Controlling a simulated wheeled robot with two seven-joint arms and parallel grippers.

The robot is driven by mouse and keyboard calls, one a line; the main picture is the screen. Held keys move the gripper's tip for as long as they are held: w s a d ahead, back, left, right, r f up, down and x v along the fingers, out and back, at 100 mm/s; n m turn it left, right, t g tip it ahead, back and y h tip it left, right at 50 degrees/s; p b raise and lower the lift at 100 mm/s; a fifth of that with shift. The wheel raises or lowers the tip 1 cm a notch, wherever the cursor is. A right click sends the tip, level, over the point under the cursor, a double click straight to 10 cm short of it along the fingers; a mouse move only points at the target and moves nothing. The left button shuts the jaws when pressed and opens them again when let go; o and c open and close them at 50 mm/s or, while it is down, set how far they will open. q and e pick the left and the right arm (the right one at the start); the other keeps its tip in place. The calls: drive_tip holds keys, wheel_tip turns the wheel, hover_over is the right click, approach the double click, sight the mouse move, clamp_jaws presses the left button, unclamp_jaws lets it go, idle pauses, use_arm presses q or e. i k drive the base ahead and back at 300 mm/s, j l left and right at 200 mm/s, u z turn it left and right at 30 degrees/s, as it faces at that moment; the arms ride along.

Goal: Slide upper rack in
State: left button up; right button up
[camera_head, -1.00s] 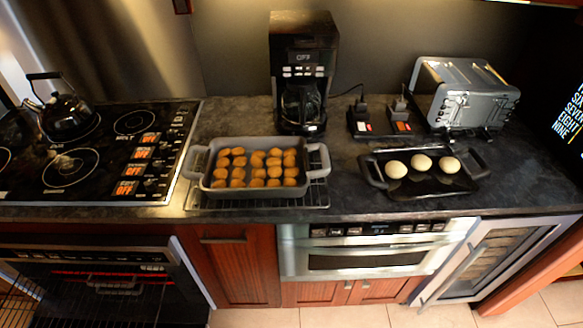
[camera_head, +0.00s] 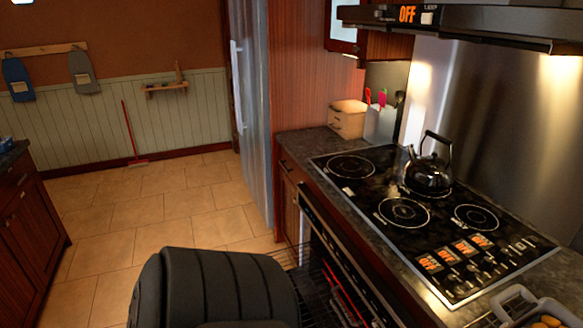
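The oven (camera_head: 314,214) is under the cooktop on the right side of the head view, seen at a steep angle. Wire rack bars (camera_head: 311,292) stick out from its front at the bottom centre. A dark, ribbed, rounded shape, which looks like part of my own arm, covers the area left of the rack and hides part of it. I cannot tell how far out the rack is or whether it is the upper one. Neither of my grippers shows in the view.
The black cooktop (camera_head: 376,212) carries a black kettle (camera_head: 428,174). A grey baking dish (camera_head: 513,306) with round food is at the bottom right corner. A tall refrigerator (camera_head: 252,110) stands beyond the counter. Tiled floor (camera_head: 150,205) is clear at left, with cabinets (camera_head: 28,215) at the far left.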

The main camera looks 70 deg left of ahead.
sight(285, 249)
drive_tip(key=u, duration=2.35)
